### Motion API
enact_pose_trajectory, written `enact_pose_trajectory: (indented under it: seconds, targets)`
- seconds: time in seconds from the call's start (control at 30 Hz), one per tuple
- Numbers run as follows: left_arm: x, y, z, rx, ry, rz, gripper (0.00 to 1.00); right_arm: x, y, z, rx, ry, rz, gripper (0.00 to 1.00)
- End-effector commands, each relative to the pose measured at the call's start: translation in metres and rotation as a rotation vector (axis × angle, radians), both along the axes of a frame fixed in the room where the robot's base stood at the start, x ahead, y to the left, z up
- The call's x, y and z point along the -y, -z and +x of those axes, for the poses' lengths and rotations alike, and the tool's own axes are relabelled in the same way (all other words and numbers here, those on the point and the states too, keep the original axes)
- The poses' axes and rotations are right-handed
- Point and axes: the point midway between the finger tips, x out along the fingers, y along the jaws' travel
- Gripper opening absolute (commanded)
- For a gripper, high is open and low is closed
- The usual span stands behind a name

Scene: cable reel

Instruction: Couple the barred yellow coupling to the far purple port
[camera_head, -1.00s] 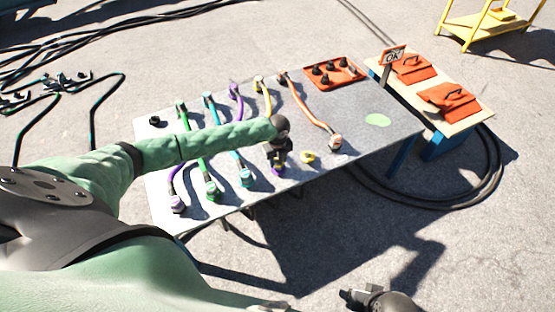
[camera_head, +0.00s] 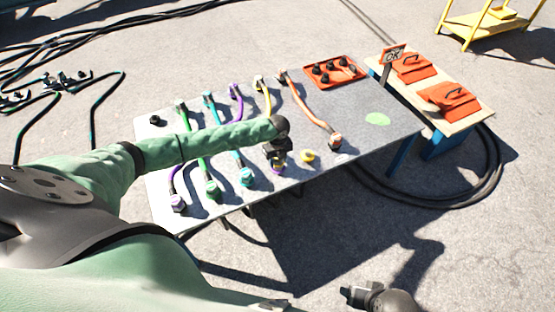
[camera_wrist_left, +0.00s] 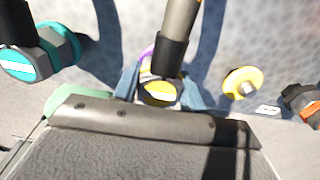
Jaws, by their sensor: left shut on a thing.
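My left gripper (camera_head: 277,160) is over the near edge of the grey table in the head view. It is shut on the yellow coupling (camera_wrist_left: 160,93), which has a white bar on its face and a dark sleeve with the cable behind it. In the left wrist view the fingers stand on either side of it. A purple port (camera_wrist_left: 148,52) shows as a thin rim right behind the coupling; most of it is hidden. I cannot tell whether the two are fully joined. My right gripper (camera_head: 362,296) is at the bottom of the head view, away from the table; its jaws are unclear.
An empty yellow port (camera_head: 308,157) sits just right of my left gripper. A teal coupling (camera_head: 246,177) is close on the left, an orange one (camera_head: 335,140) on the right. Several cables cross the table (camera_head: 400,125). A red tray (camera_head: 334,72) lies at the back.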

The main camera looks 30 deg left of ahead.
Motion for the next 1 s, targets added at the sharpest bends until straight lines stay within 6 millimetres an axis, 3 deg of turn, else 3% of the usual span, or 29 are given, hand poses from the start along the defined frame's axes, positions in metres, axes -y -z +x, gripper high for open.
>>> enact_pose_trajectory:
  seconds: [0.2,0.23,0.33,0.67,0.83,1.0]
  targets:
    - [0.000,0.003,0.000,0.001,0.000,-0.001,0.14,0.000,0.001,0.000,0.000,0.000,0.000,0.67]
    - [0.000,0.003,0.000,0.001,0.000,-0.001,0.48,0.000,0.001,0.000,0.000,0.000,0.000,0.67]
    - [0.000,0.003,0.000,0.001,0.000,-0.001,0.67,0.000,0.001,0.000,0.000,0.000,0.000,0.67]
    - [0.000,0.003,0.000,0.000,0.000,0.000,0.67,0.002,0.001,-0.001,-0.003,0.001,-0.004,0.67]
    - [0.000,0.002,0.000,0.000,0.000,0.000,0.67,0.015,-0.005,-0.005,-0.035,0.012,-0.033,0.67]
    - [0.000,-0.028,0.000,0.002,0.001,0.000,0.67,0.008,0.004,-0.003,-0.021,0.006,-0.019,0.67]
